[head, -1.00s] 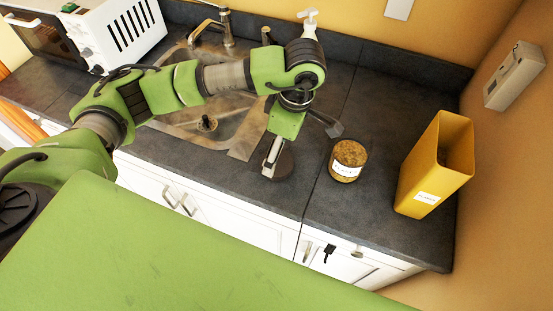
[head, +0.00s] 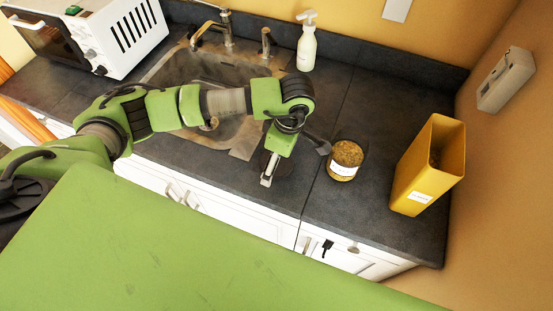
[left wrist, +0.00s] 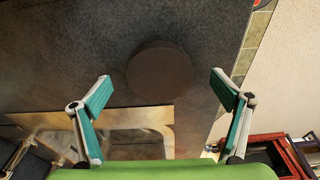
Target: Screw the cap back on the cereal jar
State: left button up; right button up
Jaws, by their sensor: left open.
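The cereal jar (head: 345,160) stands upright on the dark counter, with a white label on its side and brown cereal in it. A flat, round, dark brown cap (left wrist: 160,72) lies on the counter to the left of the jar, near the front edge. In the head view the cap is mostly hidden by my gripper. My left gripper (head: 296,166) points down above the cap and is open. In the left wrist view the cap sits between and a little beyond the spread fingertips (left wrist: 161,86), not touching them. My right gripper is not in view.
A tall yellow container (head: 415,185) stands right of the jar. A sink (head: 175,68) lies to the left, with a white soap bottle (head: 306,48) behind. A white microwave (head: 115,35) stands at the far left. The counter between jar and back wall is clear.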

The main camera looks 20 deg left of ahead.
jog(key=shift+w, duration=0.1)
pick_arm(q)
jog(key=c, duration=0.9)
jog(key=shift+c, duration=0.2)
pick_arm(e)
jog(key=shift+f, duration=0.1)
pick_arm(q)
jog(key=shift+r+b, duration=0.4)
jog(key=shift+b, duration=0.1)
notch_tip(320, 180, up, 2)
jog(key=shift+w+r+b, duration=0.1)
jog(key=shift+b, duration=0.95)
jog(key=s+d+r+b, duration=0.3)
jog(key=s+d+r, duration=0.1)
jog(key=s+r, duration=0.6)
jog(key=s, duration=0.3)
jog(key=shift+s+d+b, duration=0.2)
jog(key=shift+d+b, duration=0.15)
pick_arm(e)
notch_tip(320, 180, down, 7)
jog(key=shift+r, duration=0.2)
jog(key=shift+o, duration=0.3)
